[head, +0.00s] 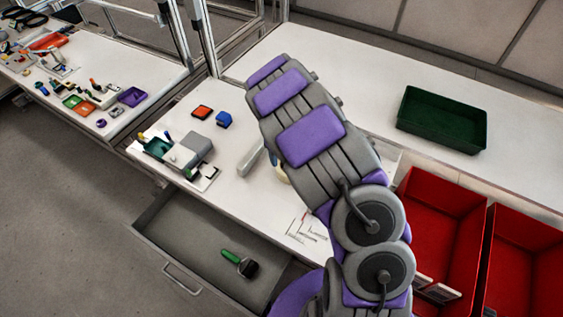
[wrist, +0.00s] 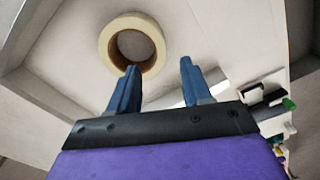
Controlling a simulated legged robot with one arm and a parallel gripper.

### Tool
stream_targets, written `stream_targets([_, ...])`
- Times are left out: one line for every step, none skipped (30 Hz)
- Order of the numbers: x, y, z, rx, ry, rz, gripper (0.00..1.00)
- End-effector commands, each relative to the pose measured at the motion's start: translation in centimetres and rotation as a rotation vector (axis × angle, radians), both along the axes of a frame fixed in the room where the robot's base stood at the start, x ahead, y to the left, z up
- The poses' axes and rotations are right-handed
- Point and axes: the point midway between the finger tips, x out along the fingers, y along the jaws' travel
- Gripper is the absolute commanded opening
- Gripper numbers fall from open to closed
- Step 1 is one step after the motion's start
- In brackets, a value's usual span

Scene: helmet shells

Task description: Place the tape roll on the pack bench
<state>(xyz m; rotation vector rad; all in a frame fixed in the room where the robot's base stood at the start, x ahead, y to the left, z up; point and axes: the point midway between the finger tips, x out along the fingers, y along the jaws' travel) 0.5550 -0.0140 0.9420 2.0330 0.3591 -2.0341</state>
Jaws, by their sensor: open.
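The tape roll (wrist: 109,44) is a cream ring with a brown inner core, at the top of the wrist view on a pale surface. My gripper (wrist: 158,68) has two blue fingers, spread apart with nothing between them. The left fingertip overlaps the roll's lower edge in the picture; I cannot tell whether it touches. In the head view my arm hides the gripper, and only a small cream and blue bit shows at the arm's left edge. The white bench (head: 233,92) runs under and behind my arm; no label marks it as the pack bench.
A dark green tray (head: 441,146) stands on the bench at right, above red bins (head: 432,222). An open drawer (head: 187,233) holds a green-handled brush (head: 239,263).

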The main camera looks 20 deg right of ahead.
Motion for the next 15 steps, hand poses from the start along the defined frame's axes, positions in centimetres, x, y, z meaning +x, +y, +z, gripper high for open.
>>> stream_targets([0.1, 0.1, 0.7, 0.001, -0.002, 0.0, 0.49])
stream_targets([0.1, 0.1, 1.0, 0.001, -0.002, 0.0, 0.49])
stream_targets([0.0, 0.0, 1.3, 0.002, -0.002, 0.0, 0.49])
stream_targets([0.0, 0.0, 1.4, 0.002, 0.0, 0.0, 0.49])
stream_targets([0.0, 0.0, 1.6, 0.002, 0.0, 0.0, 0.49])
stream_targets([0.0, 0.0, 1.7, 0.002, 0.0, 0.0, 0.49])
stream_targets([0.0, 0.0, 1.7, 0.002, 0.0, 0.0, 0.49])
stream_targets([0.0, -0.1, 1.7, 0.002, 0.001, 0.0, 0.49])
stream_targets([-0.1, -0.1, 1.9, 0.001, 0.0, -0.002, 0.49])
stream_targets([-0.2, -0.2, 2.0, 0.0, 0.001, -0.005, 0.49])
stream_targets([-0.3, -0.4, 2.3, -0.002, 0.0, -0.009, 0.49])
stream_targets([-0.6, -0.6, 2.9, -0.007, 0.002, -0.019, 0.49])
stream_targets([-1.0, -0.8, 3.5, -0.011, 0.003, -0.03, 0.49])
stream_targets([-1.3, -1.0, 4.2, -0.016, 0.004, -0.042, 0.49])
stream_targets([-1.9, -1.4, 5.4, -0.024, 0.001, -0.061, 0.49])
